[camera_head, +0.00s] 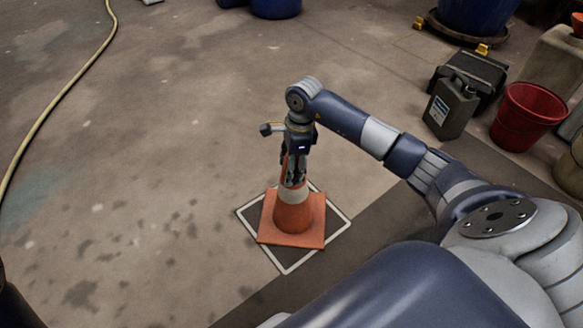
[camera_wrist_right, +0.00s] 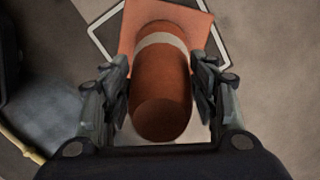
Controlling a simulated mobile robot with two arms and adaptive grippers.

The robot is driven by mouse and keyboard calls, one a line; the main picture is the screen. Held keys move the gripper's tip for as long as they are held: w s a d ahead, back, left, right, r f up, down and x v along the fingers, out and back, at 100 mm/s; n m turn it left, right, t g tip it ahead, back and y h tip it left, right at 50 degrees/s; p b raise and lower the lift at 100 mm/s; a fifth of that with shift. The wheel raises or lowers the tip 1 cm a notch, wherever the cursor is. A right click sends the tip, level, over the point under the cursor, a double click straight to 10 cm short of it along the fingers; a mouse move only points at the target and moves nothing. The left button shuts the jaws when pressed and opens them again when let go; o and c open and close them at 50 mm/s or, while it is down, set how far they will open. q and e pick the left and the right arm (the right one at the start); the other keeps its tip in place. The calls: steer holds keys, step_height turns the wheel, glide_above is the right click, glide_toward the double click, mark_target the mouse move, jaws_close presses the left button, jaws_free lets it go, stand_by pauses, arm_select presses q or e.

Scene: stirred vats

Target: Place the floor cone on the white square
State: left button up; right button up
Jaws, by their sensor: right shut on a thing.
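The orange floor cone (camera_head: 293,218) has a white band and a square orange base, and looks upright in the head view. Its base lies over the white square (camera_head: 285,272), a white outline on the floor, with the outline showing around it. My right gripper (camera_head: 294,180) is shut on the upper part of the cone. In the right wrist view, the cone (camera_wrist_right: 160,95) lies between the two fingers of the right gripper (camera_wrist_right: 161,85), and part of the white square's outline (camera_wrist_right: 103,22) shows beside its base. My left gripper is not in view.
A yellow hose (camera_head: 48,112) runs along the left floor. At the right stand a grey jerrycan (camera_head: 450,108), a black case (camera_head: 480,73) and a red bucket (camera_head: 525,117). Blue vats (camera_head: 275,7) stand at the back. The floor left of the cone is clear.

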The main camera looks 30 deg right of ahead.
steer(key=o, duration=1.8)
